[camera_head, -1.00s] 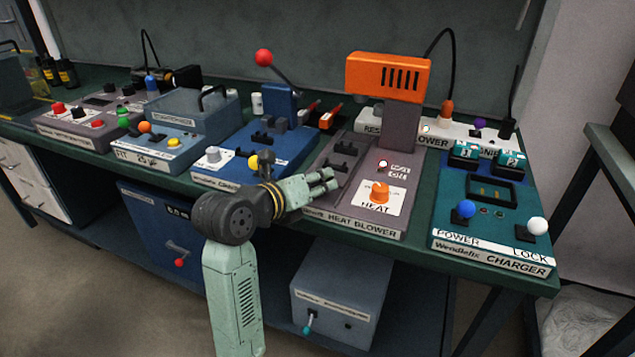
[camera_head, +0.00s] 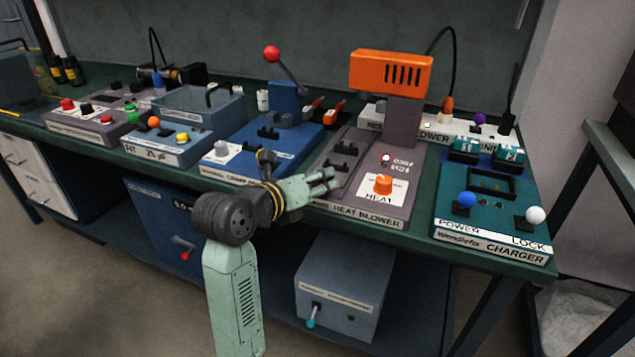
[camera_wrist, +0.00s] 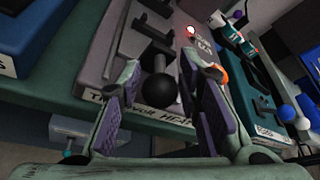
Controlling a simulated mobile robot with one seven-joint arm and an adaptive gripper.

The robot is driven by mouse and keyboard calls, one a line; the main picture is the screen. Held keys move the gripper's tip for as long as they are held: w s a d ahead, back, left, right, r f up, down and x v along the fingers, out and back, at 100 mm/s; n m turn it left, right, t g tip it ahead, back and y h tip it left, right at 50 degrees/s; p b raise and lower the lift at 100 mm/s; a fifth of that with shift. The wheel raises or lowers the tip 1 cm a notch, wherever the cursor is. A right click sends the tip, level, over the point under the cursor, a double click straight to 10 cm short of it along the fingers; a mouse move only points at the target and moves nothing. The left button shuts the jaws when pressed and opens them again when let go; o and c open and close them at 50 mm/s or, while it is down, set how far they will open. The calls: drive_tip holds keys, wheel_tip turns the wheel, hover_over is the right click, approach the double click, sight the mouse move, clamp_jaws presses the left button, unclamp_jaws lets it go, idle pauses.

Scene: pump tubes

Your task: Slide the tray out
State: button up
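The heat blower (camera_head: 400,160) has a grey base, an orange dial and an orange top block on a post. A grey tray-like section (camera_head: 345,150) with black fittings forms its left side; it also shows in the wrist view (camera_wrist: 125,50). A black ball knob (camera_wrist: 160,95) on a short stem stands at its near end in the wrist view. My gripper (camera_head: 328,178) is at the front left of the blower. In the wrist view my gripper (camera_wrist: 162,78) is open, its purple-padded fingers on either side of the knob, seemingly without touching it. In the head view the knob is hidden.
A teal charger (camera_head: 490,210) with blue and white knobs stands right of the blower. A blue device (camera_head: 245,160) with a lever stands left. The green bench edge (camera_head: 410,240) runs in front. A grey box (camera_head: 345,285) sits on the shelf below.

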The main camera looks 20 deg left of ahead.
drive_tip(key=v, duration=1.2)
drive_tip(key=shift+r, duration=0.1)
